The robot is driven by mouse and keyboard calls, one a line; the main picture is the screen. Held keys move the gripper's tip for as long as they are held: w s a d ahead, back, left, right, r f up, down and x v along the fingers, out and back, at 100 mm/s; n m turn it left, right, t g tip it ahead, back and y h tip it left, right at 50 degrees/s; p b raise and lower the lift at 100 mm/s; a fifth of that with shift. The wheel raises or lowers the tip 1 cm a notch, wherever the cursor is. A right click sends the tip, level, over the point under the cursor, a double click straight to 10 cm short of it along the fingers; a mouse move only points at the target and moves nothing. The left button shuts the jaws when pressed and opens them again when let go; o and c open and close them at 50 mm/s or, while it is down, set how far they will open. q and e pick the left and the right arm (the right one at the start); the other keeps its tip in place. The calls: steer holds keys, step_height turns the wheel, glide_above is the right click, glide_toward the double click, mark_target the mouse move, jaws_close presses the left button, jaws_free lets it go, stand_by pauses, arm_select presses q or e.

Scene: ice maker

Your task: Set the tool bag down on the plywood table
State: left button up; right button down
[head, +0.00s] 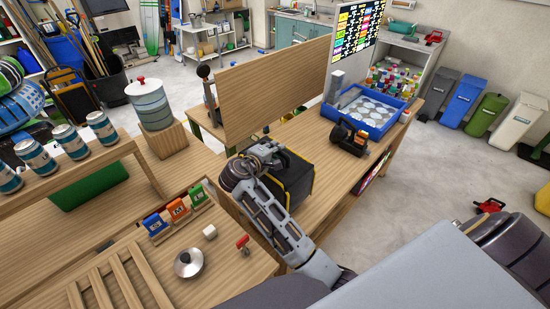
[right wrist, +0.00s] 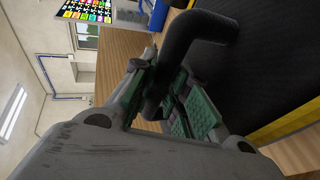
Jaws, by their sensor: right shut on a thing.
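The tool bag (head: 296,186) is black with yellow trim and shows at the middle of the head view, partly hidden by my right arm. My right gripper (head: 268,152) is at the top of the bag, shut on its handle. In the right wrist view, the thick black bent handle (right wrist: 188,55) passes between the green-padded fingers (right wrist: 165,108), with the bag's dark side (right wrist: 270,70) beside it. The bag is over the plywood table (head: 336,183); I cannot tell whether its base touches the top. My left gripper is not in view.
A black tool (head: 349,137) and a blue tray (head: 366,112) of pale discs stand farther along the table. An upright wooden panel (head: 272,90) rises behind the bag. A bench at left holds cans, coloured blocks (head: 178,209) and a round lid (head: 188,263).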

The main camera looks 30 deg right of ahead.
steer(key=shift+r, duration=0.1)
steer(key=shift+f+p, duration=0.35)
steer(key=shift+f, duration=1.5)
steer(key=c, duration=1.8)
jaws_free()
steer(key=shift+f, duration=0.25)
steer(key=o, duration=0.4)
steer(key=shift+r, duration=0.2)
steer(key=shift+v, duration=6.05)
steer(key=shift+f, duration=0.1)
